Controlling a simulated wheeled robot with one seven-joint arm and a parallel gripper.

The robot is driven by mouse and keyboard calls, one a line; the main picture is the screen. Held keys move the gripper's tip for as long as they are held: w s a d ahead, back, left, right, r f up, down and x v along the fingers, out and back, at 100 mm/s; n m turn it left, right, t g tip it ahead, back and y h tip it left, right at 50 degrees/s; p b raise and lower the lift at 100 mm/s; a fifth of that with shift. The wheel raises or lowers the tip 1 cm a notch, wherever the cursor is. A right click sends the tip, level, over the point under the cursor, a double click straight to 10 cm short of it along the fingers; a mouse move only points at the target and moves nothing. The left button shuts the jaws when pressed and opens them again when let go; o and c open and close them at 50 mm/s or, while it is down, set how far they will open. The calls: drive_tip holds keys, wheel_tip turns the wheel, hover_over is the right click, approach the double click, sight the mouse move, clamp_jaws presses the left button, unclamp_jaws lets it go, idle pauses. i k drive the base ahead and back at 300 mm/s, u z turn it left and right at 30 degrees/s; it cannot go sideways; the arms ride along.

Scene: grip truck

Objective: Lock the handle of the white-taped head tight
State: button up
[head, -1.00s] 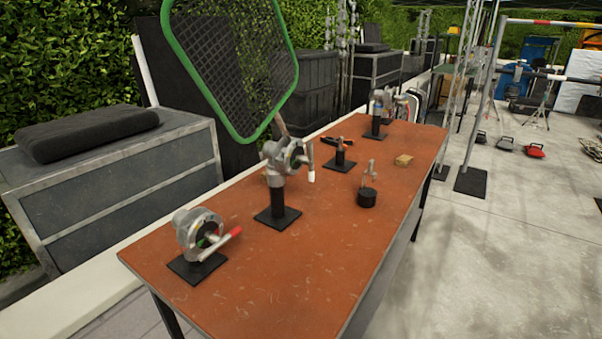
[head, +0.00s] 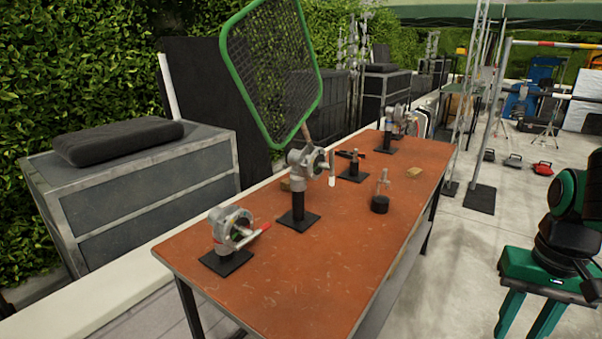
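The white-taped head (head: 301,163) is a grey metal clamp on a black post and square black base in the middle of the table. A rod with a green-framed mesh panel rises from it. Its handle (head: 332,172), with a white end, hangs about vertically at the head's right side. I cannot tell how tightly it is locked. My gripper (head: 528,318), green below a black wrist, is at the lower right, well away from the head. Two green fingers point down, and their tips are cut off by the picture edge.
A similar head (head: 230,228) with a red-ended handle stands nearer on the orange table (head: 310,270). Another head (head: 394,122) stands at the back.

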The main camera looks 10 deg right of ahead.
sight(329, 167)
drive_tip(key=z, duration=0.05)
drive_tip(key=k, duration=0.6)
drive_tip(key=z, duration=0.65)
drive_tip(key=i, duration=1)
drive_tip(key=u, duration=0.05)
